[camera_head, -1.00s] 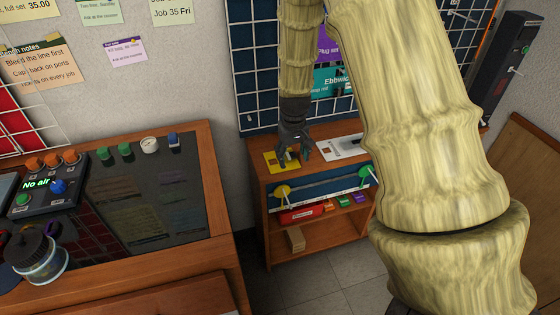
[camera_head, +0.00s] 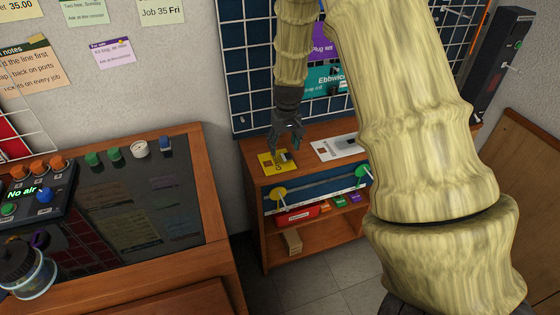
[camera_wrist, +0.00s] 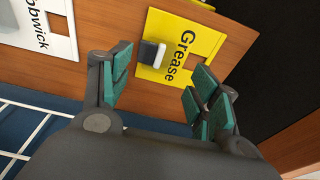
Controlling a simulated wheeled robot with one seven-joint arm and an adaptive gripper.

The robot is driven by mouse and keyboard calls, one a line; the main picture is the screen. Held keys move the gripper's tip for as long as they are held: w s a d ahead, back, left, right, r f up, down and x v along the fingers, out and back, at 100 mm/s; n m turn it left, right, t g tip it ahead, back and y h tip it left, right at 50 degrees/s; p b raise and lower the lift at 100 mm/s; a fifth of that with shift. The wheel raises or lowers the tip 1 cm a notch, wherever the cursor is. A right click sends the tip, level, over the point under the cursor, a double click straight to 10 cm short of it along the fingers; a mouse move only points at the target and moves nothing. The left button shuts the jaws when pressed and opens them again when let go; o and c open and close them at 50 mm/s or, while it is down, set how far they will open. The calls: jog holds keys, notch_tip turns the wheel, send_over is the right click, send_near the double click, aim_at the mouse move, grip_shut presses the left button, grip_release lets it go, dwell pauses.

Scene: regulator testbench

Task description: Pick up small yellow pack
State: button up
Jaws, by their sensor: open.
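A flat yellow card marked Grease (camera_head: 267,164) lies on the top of the wooden shelf unit; it also shows in the wrist view (camera_wrist: 197,35). A small white and grey block (camera_wrist: 151,54) sits on the card's left part in the wrist view. I cannot make out a separate small yellow pack. My gripper (camera_head: 285,149) points down above the card. In the wrist view my gripper (camera_wrist: 161,88) is open and empty, its teal-padded fingers apart. The card and block show beyond and between the fingers.
A white card (camera_head: 325,153) lies right of the yellow one on the shelf top. A wire grid panel (camera_head: 243,95) stands behind. A red box (camera_head: 297,215) and small coloured packs are on the shelf below. A workbench (camera_head: 215,215) is at left.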

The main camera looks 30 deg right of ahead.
aim_at(284, 155)
jog(key=shift+w+d+f+p, duration=0.1)
jog(key=shift+f+p, duration=0.05)
jog(key=shift+f, duration=1.05)
jog(key=shift+w+d+f+p, duration=0.1)
jog(key=shift+f+p, duration=0.05)
jog(key=shift+f, duration=1.05)
jog(key=shift+c, duration=0.4)
jog(key=c, duration=1.1)
